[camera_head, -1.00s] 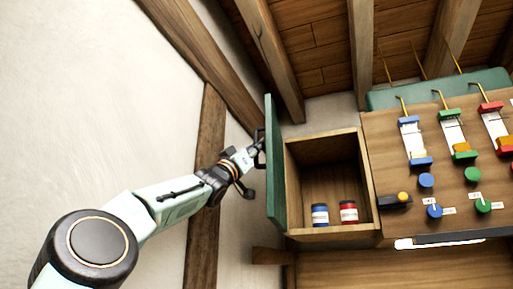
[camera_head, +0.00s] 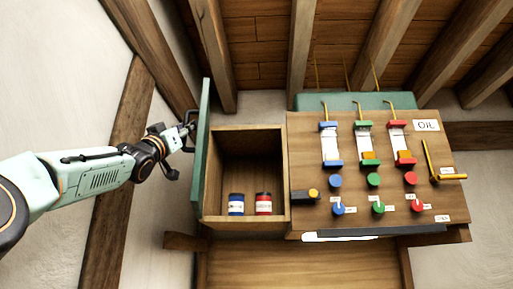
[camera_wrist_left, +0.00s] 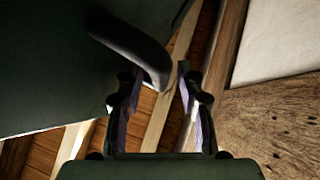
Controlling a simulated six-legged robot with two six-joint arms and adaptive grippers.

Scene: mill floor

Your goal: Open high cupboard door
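The high cupboard (camera_head: 245,217) is open to view, with its green door (camera_head: 201,140) swung out to the left and seen nearly edge-on. The door's outer face also fills the upper left of the left wrist view (camera_wrist_left: 60,60). A dark curved handle (camera_wrist_left: 135,45) stands out from that face. My left gripper (camera_head: 187,134) is beside the outer face of the door. In the left wrist view its two fingers (camera_wrist_left: 155,90) are apart, and the handle's end is at the gap near the fingertips. I cannot tell whether they touch. My right gripper is not in view.
Roof beams run above, and a timber post (camera_head: 122,160) stands behind my left arm.

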